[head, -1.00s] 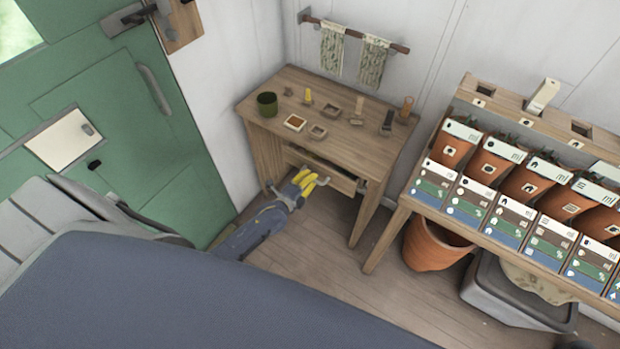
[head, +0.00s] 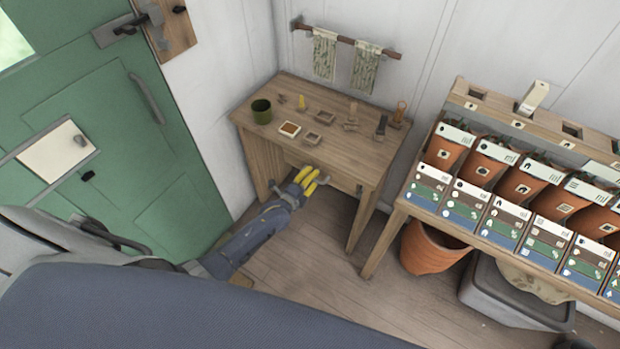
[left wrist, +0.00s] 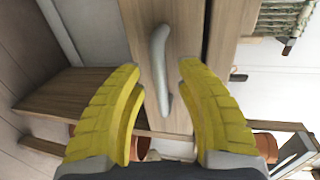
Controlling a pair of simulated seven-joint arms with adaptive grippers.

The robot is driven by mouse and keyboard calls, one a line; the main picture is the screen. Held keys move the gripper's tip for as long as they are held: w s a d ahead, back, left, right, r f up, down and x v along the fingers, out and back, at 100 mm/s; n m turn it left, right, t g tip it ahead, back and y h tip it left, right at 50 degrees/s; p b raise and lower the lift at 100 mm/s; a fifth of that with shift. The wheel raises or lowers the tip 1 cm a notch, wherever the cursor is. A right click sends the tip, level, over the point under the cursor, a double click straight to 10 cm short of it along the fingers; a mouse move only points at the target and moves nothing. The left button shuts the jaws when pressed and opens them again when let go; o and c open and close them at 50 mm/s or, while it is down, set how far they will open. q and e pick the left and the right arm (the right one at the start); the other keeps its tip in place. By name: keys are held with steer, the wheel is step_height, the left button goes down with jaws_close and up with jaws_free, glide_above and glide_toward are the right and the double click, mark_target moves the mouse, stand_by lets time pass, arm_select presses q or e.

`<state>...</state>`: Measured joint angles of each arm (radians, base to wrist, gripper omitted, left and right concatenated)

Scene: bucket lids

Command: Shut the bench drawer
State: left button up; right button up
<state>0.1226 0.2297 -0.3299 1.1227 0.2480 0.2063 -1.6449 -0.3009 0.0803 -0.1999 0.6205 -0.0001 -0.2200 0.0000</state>
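The wooden bench (head: 340,150) stands in the corner, its drawer (head: 342,184) under the front of the top. The drawer front looks flush or almost flush with the bench; my gripper hides part of it. My left gripper (head: 311,180) has yellow fingers and is at the drawer front. In the left wrist view the pale curved drawer handle (left wrist: 158,50) lies between the two spread fingers of my left gripper (left wrist: 160,72), with a gap on both sides. Nothing is held. My right gripper is not in view.
A green cup (head: 261,112) and several small trays and tools stand on the bench top. A rack of potted plants (head: 490,190) is at the right, with a terracotta pot (head: 432,250) and a grey bin (head: 510,298) below it. A green door (head: 110,150) is at the left.

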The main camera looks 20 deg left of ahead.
arm_select(q)
steer(key=shift+s, duration=0.1)
steer(key=v, duration=1.1)
steer(key=shift+s+a+r, duration=0.15)
steer(key=shift+s+r, duration=0.05)
steer(key=shift+s, duration=0.15)
